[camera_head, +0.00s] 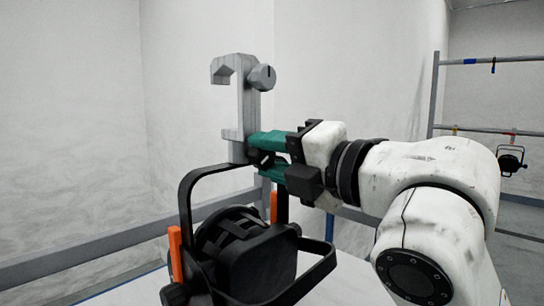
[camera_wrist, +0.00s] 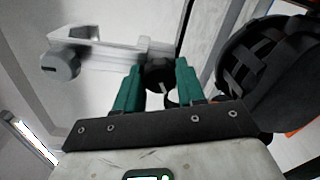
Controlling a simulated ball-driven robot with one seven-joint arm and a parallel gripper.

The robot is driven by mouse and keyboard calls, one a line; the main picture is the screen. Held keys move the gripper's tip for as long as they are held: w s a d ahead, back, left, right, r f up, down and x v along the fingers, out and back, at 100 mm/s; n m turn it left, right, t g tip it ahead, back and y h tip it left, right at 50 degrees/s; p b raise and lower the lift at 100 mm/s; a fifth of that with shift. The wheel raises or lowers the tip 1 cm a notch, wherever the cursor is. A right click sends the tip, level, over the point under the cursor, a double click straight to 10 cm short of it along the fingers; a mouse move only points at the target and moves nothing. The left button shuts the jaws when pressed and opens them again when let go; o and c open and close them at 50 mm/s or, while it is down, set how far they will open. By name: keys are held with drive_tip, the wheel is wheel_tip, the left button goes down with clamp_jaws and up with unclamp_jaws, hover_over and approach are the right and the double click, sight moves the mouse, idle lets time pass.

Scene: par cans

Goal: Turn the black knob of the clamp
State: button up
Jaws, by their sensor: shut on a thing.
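The grey hook-shaped clamp (camera_head: 241,100) stands upright above the black par can (camera_head: 245,262), joined to the can's black yoke (camera_head: 187,200). A grey round knob (camera_head: 262,77) sits at the clamp's upper right; it also shows in the wrist view (camera_wrist: 60,66). The black knob (camera_wrist: 158,76) is low on the clamp, between the green fingers of my gripper (camera_wrist: 158,68). My gripper (camera_head: 258,149) is shut on this knob, reaching in from the right. In the head view the fingers largely hide the black knob.
The par can rests on a pale surface (camera_head: 345,280), with orange uprights (camera_head: 175,262) beside it. A grey rail (camera_head: 95,255) runs behind. A rack (camera_head: 480,128) with another black lamp (camera_head: 511,160) stands at far right. The space left of the clamp is clear.

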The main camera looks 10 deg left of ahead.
drive_tip(key=o, duration=1.1)
drive_tip(key=shift+c, duration=0.2)
drive_tip(key=shift+d, duration=0.1)
drive_tip(key=v, duration=1)
drive_tip(key=shift+s+d, duration=0.25)
drive_tip(key=shift+s, duration=0.05)
